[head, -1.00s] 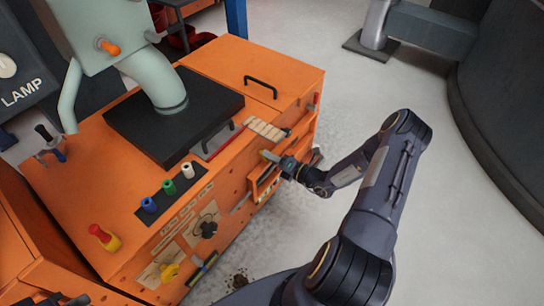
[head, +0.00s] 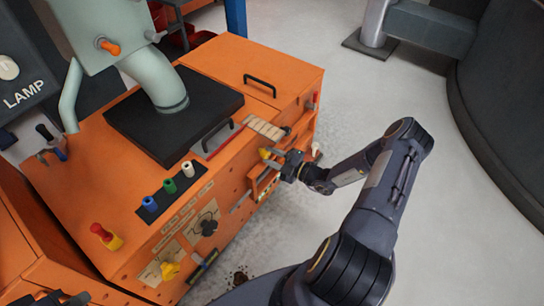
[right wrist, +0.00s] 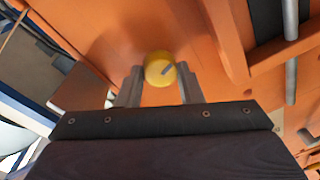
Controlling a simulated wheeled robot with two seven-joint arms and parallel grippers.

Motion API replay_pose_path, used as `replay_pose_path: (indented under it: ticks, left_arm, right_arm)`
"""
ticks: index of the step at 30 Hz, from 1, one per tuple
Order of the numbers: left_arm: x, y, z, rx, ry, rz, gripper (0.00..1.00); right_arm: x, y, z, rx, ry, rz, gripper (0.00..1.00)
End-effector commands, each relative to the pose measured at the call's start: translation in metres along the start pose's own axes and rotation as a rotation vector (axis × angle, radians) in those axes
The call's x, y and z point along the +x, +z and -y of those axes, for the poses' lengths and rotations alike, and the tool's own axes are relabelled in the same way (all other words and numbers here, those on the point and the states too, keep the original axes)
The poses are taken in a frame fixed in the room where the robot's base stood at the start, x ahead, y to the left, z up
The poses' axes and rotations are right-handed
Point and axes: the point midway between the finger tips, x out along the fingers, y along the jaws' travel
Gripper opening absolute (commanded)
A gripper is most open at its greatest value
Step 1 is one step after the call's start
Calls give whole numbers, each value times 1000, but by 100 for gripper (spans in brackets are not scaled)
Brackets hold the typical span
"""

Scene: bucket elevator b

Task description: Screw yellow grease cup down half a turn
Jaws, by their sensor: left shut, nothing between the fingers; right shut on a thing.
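The yellow grease cup (head: 265,153) sits on the orange machine's front side, near its right end. My left gripper (head: 62,298) shows only in part as a dark shape at the bottom left edge, shut and empty, away from the cup.
A grey handle bar (right wrist: 290,50) and an orange ledge (right wrist: 228,45) lie close to the right of the fingers.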

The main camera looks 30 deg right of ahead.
Motion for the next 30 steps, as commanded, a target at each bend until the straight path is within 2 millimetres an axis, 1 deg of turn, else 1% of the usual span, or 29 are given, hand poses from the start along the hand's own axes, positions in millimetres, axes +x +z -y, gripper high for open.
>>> replay_pose_path:
  ticks: [6,13,20,30]
  left_arm:
    - [1,0,0,0,0,0,0]
    - [2,1,1,0,0,0,0]
    - [2,1,1,0,0,0,0]
    - [2,1,1,0,0,0,0]
  right_arm:
    - [-1,1,1,151,9,-7,10]
    - [-1,2,1,252,15,-13,10]
    - [-1,2,1,294,17,-16,10]
    - [-1,2,1,299,18,-16,10]
